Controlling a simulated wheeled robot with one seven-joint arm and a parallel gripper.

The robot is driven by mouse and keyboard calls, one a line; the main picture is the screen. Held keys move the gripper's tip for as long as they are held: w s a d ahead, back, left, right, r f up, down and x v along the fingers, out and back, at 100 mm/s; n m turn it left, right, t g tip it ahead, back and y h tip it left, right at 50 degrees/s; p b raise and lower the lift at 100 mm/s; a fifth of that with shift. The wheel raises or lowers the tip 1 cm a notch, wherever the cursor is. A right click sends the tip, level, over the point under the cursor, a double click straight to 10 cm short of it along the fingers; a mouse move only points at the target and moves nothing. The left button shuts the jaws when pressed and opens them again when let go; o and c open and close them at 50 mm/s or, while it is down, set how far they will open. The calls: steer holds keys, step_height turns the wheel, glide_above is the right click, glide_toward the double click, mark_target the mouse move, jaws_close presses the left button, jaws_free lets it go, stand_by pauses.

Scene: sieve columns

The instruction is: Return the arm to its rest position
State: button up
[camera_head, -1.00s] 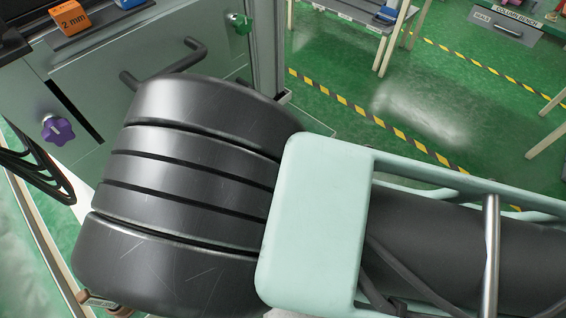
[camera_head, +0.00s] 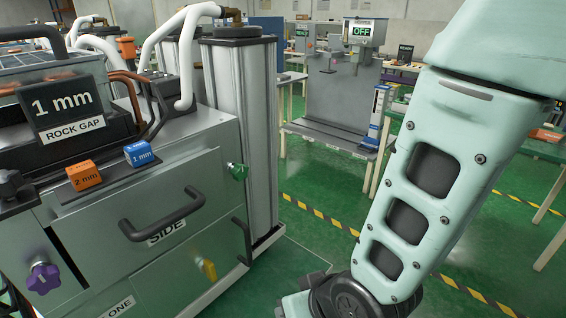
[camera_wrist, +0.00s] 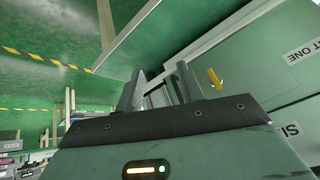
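My arm (camera_head: 420,190) fills the right side of the head view, its pale green link slanting from upper right down to a dark joint (camera_head: 350,298) at the bottom edge. My gripper (camera_wrist: 158,82) shows only in the wrist view. Its two fingers stand apart with nothing between them, so it is open and empty. It is beside the green cabinet (camera_wrist: 245,75), whose yellow knob (camera_wrist: 214,78) shows just right of the fingers. I cannot tell whether anything touches. The gripper is out of the head view.
Green floor (camera_head: 305,195) lies open beyond.

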steer(key=s+d+r+n+g+h, duration=0.3)
steer(key=s+d+r+g, duration=0.2)
steer(key=s+d+r, duration=0.3)
steer(key=d+r, duration=0.3)
steer(key=r, duration=0.1)
steer(key=shift+d+r+n+h, duration=0.25)
steer(key=shift+d+n+h, duration=0.05)
steer(key=shift+d+h, duration=0.1)
stand_by(1.0)
